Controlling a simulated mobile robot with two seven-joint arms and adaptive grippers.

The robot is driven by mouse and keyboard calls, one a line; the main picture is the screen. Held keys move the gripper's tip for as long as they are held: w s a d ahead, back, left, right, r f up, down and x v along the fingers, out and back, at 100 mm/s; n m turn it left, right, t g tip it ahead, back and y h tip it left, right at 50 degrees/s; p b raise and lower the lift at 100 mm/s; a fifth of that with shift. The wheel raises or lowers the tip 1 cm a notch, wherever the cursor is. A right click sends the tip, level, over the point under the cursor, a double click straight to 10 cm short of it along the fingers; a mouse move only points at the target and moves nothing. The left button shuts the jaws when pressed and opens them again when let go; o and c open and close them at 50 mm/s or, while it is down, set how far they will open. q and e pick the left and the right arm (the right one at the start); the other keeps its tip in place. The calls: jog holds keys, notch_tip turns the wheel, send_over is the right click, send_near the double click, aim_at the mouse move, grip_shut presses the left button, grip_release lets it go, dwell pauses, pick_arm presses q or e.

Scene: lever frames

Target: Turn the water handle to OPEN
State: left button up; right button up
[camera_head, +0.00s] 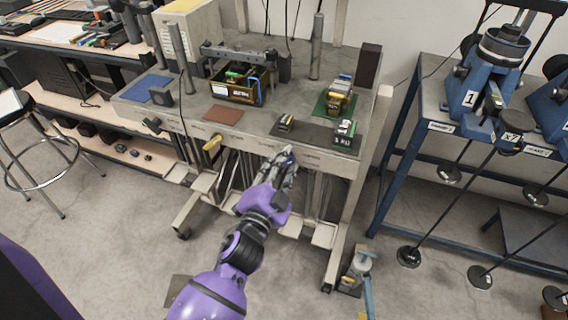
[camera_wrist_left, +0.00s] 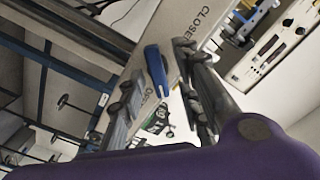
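A blue handle (camera_wrist_left: 155,68) is on the light front panel of the bench, between my left gripper's fingers in the left wrist view. In the head view it is a small blue spot (camera_head: 288,150), mostly covered by the gripper. A CLOSED label (camera_wrist_left: 202,17) shows at the top of the wrist view, and a partly hidden label, apparently OPEN, lies beside the handle near the left finger. My left gripper (camera_head: 283,160) is open, its fingers on either side of the handle. I cannot tell whether they touch it. My right gripper is out of view.
The bench top (camera_head: 200,107) carries a black bin (camera_head: 238,86) and several small items. A blue rack (camera_head: 410,125) with machines stands at the right. The floor before the bench is mostly open.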

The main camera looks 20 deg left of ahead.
pick_arm(q)
jog(key=s, duration=1.1)
jog(key=shift+s+a, duration=0.25)
jog(key=shift+s, duration=0.05)
jog(key=s+a+f+n+g+p, duration=0.2)
jog(key=s+f+n+g, duration=0.3)
jog(key=f, duration=0.6)
jog(key=s+f+n+g+p, duration=0.1)
jog(key=s+f, duration=0.2)
jog(key=s, duration=0.3)
jog(key=s+f+n+g+p, duration=0.1)
jog(key=s+f+g, duration=0.1)
jog(key=s, duration=0.4)
jog(key=s+a+f+n+g+p, duration=0.1)
jog(key=s+f+n, duration=0.1)
jog(key=s+f, duration=0.2)
jog(key=s, duration=0.2)
jog(key=shift+s+p, duration=0.35)
jog(key=shift+p, duration=0.05)
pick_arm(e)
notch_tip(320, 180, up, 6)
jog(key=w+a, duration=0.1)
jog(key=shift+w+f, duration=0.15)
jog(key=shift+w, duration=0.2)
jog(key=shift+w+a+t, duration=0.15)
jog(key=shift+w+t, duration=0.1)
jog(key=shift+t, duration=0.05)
